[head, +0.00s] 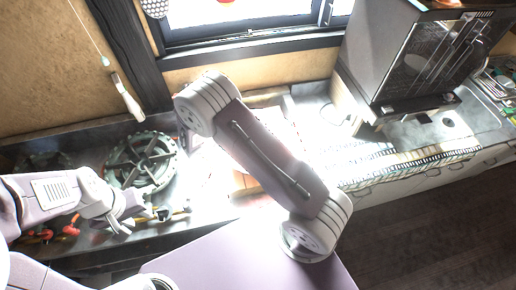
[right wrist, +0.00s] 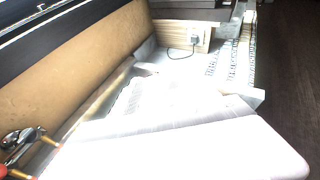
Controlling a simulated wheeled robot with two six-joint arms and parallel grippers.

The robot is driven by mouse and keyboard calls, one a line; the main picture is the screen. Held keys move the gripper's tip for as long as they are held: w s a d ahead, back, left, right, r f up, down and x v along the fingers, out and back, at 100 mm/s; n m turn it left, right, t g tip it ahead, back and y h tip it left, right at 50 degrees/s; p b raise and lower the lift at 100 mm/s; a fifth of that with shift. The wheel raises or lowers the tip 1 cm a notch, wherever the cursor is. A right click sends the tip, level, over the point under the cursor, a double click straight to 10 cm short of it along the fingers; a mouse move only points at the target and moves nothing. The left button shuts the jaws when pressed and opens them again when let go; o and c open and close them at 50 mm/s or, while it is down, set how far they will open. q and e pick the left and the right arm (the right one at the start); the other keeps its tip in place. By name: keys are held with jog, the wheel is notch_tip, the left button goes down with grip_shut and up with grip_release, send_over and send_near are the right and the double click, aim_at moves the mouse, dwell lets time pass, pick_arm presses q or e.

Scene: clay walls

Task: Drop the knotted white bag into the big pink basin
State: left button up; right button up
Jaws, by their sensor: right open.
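I cannot make out the knotted white bag or the big pink basin in either view; strong glare washes out the middle of the worktop, and my right arm covers part of it. My left gripper (head: 132,213) is over the front left of the worktop in the head view, its pale fingers apart with nothing seen between them. My right arm crosses the middle of the head view and hides its own gripper there.
A green spoked wheel (head: 143,162) lies on the dark worktop, with small red and yellow items (head: 70,229) in front. A dark boxy appliance (head: 415,58) stands at the right on the pale counter. A window (head: 245,20) is behind. Open dark floor (head: 430,225) lies at the right.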

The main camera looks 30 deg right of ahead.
jog(key=v, duration=0.4)
jog(key=shift+b, duration=0.3)
